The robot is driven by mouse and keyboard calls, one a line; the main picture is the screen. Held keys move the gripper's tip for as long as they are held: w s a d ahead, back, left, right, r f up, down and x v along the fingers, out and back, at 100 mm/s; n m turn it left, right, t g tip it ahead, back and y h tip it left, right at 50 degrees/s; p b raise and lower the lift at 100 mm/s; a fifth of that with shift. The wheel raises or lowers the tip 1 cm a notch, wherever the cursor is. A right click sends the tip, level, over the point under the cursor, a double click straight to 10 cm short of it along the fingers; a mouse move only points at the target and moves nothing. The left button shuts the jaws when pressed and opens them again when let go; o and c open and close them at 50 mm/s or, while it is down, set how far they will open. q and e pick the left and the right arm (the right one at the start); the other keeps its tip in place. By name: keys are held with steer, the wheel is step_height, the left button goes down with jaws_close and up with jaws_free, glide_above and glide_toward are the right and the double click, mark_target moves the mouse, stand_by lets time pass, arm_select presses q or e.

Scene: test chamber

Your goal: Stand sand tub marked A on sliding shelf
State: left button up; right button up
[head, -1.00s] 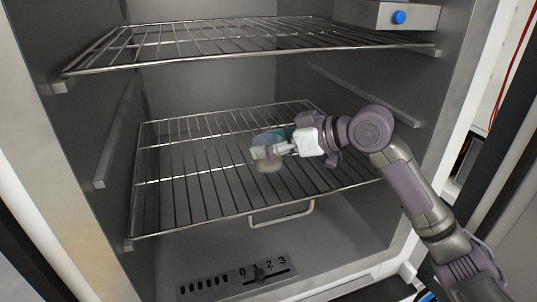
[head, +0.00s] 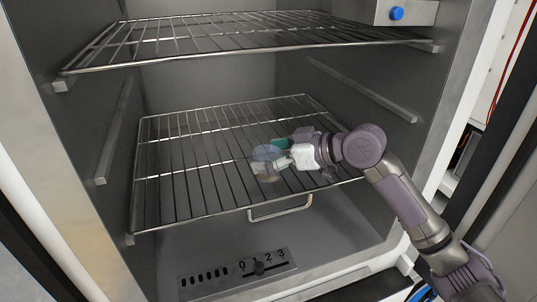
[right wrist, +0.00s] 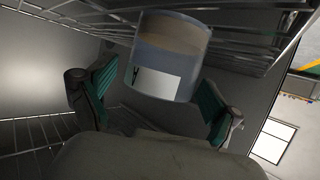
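The sand tub marked A (head: 265,153) is a small clear, bluish tub over the right middle of the sliding shelf (head: 190,190), the lower wire rack. It also shows in the right wrist view (right wrist: 170,50), with its white label and the letter A upside down in that picture. I cannot tell whether the tub's base touches the wires. My left gripper is out of view.
An upper wire rack (head: 240,40) hangs above, with a grey box with a blue knob (head: 397,13) on its right. The lower rack has a front handle (head: 280,208). A numbered slider panel (head: 238,268) is below. The rack's left half is clear.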

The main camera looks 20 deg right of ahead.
steer(key=shift+r, duration=0.2)
steer(key=shift+s+d, duration=0.2)
steer(key=shift+d, duration=0.05)
steer(key=b+v, duration=0.3)
steer(key=v, duration=0.7)
steer(key=shift+s+d, duration=0.2)
steer(key=shift+d, duration=0.05)
steer(key=shift+s+d+r, duration=0.2)
steer(key=shift+s+r, duration=0.05)
steer(key=shift+r, duration=0.05)
